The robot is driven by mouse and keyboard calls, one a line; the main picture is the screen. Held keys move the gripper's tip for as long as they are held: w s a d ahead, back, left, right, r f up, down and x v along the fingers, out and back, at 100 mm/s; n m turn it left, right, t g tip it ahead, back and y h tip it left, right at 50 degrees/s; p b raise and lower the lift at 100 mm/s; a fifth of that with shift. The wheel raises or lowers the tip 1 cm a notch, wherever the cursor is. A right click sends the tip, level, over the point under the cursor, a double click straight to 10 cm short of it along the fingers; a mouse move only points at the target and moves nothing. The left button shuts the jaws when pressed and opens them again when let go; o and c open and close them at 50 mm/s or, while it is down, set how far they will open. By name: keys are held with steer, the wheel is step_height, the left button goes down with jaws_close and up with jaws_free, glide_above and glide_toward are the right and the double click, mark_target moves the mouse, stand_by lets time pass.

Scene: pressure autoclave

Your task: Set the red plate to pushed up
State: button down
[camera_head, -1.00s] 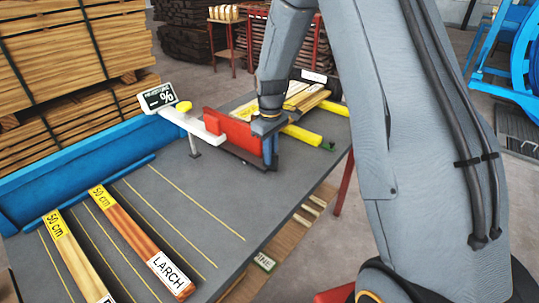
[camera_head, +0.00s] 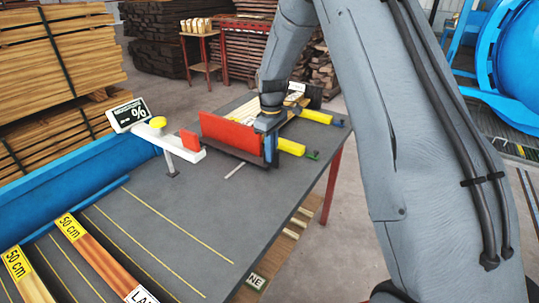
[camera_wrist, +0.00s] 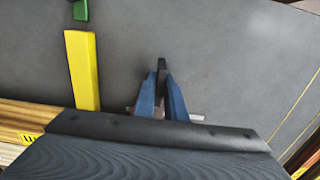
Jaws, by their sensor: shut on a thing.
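The red plate (camera_head: 233,132) stands upright on the grey table in the head view, with a dark strip along its foot. A smaller red piece (camera_head: 190,140) stands to its left, with a narrow gap between them. My gripper (camera_head: 270,150) is low at the plate's right end, its blue fingers shut at the plate. In the wrist view my gripper's fingers (camera_wrist: 161,70) converge at a dark tip. The red plate does not show there, and the exact part held is hidden.
A white arm with a yellow knob (camera_head: 158,122) and a percent display (camera_head: 127,114) stand left of the plate. Yellow bars (camera_head: 290,147) and boards lie to the right and behind. Labelled boards (camera_head: 95,255) lie at front left. The table's middle (camera_head: 200,205) is clear.

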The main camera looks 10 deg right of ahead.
steer(key=shift+w+a+r, duration=0.1)
steer(key=shift+w, duration=0.05)
steer(key=c, duration=1.8)
jaws_free()
steer(key=shift+r+b, duration=0.9)
steer(key=shift+r, duration=2.95)
steer(key=s+d+f+m, duration=0.1)
steer(key=s+m, duration=0.3)
steer(key=s, duration=1.1)
steer(key=s+d+f+m, duration=0.1)
steer(key=s+m, duration=0.4)
steer(key=s, duration=1.1)
steer(key=shift+s+d+f+t, duration=0.25)
steer(key=shift+d+f+t, duration=0.05)
steer(key=shift+f, duration=0.15)
